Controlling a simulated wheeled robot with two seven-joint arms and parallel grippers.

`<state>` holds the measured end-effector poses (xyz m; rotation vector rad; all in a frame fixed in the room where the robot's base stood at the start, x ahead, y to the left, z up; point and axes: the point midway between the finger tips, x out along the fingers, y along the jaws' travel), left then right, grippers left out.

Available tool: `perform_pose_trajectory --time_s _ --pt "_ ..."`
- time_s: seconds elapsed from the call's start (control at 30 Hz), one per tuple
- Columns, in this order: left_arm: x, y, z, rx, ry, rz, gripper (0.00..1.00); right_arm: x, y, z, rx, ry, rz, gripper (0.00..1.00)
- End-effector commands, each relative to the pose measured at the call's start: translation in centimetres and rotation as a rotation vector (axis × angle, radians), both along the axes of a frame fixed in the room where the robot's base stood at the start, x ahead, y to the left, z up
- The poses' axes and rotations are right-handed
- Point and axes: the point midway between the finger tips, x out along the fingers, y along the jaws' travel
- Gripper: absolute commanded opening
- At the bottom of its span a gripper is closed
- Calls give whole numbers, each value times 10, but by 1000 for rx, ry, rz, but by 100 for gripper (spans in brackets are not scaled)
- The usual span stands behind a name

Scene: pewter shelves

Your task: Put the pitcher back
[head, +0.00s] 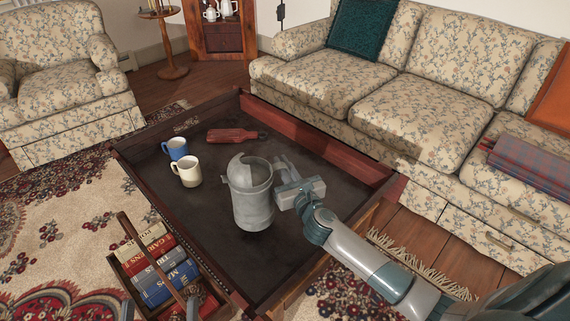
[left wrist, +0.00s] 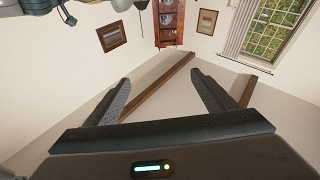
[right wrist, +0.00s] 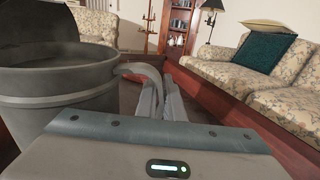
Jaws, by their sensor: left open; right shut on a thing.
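The grey metal pitcher (head: 252,205) is upright over the dark tray-like table, near its front right; I cannot tell whether its base touches. My right gripper (head: 283,172) is shut on the pitcher's handle, on the right side of its body. In the right wrist view the pitcher (right wrist: 60,90) fills the left, and its curved handle runs to the shut fingers (right wrist: 163,98). My left gripper (left wrist: 160,95) shows in the left wrist view, open and empty, with walls and a cabinet beyond. I cannot make it out in the head view.
The table (head: 120,158) has raised wooden edges. A blue mug (head: 175,149), a cream mug (head: 187,172) and a red bottle-like object (head: 232,135) stand or lie on it. A book carrier (head: 125,270) is at front left. A sofa (head: 425,110) flanks the right. The table's right front is bare.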

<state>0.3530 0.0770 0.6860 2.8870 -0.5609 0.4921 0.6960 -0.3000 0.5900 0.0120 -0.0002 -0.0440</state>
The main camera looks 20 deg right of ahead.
Motion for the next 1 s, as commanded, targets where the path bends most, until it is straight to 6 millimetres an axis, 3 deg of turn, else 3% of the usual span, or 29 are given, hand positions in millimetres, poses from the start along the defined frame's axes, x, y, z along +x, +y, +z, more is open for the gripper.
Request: perform_pose_trajectory --time_s 0.37,0.63,0.8,1.0 --pt "-2 0 2 -6 -17 1 78 0 0 0 4 -5 0 0" --pt "-19 1 25 -61 -154 2 78 0 0 -15 5 -3 0 0" --pt "-16 10 44 -89 -264 21 78 1 0 -29 4 -5 1 0" --pt "-16 13 52 -99 -303 27 78 1 0 -32 4 -5 1 0"
